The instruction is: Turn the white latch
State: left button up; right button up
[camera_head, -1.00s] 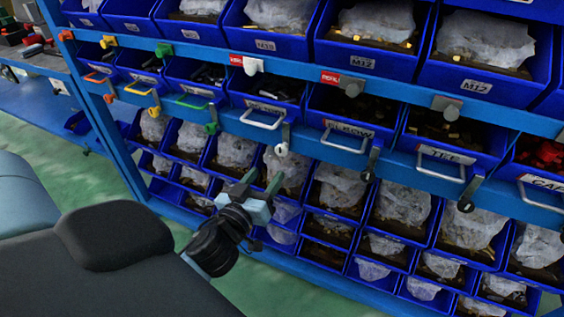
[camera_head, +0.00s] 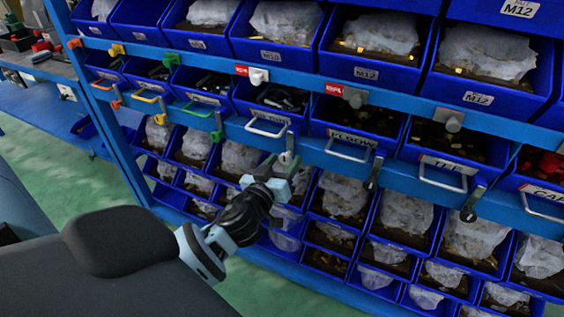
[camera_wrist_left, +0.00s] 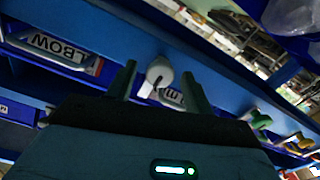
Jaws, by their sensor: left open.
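The white latch (camera_head: 286,158) hangs on the blue rail beside the wire handle of a bin, in the middle of the head view. In the left wrist view its rounded white end (camera_wrist_left: 159,70) appears between my two fingertips. My left gripper (camera_head: 272,165) is open, with its fingers around or just short of the latch. I cannot tell whether they touch it. The fingers also show in the left wrist view (camera_wrist_left: 160,82). They partly hide the latch in the head view. My right gripper is not in view.
Similar dark grey latches (camera_head: 374,172) hang farther right on the same rail. A green latch (camera_head: 217,124) is to the left. Another white knob (camera_head: 258,76) sits on the upper rail. Blue bins with bagged parts fill the rack above and below. Green floor (camera_head: 75,185) is clear at left.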

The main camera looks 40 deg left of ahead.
pick_arm(q)
jog(key=shift+c, duration=0.3)
jog(key=c, duration=0.7)
jog(key=shift+c, duration=1.1)
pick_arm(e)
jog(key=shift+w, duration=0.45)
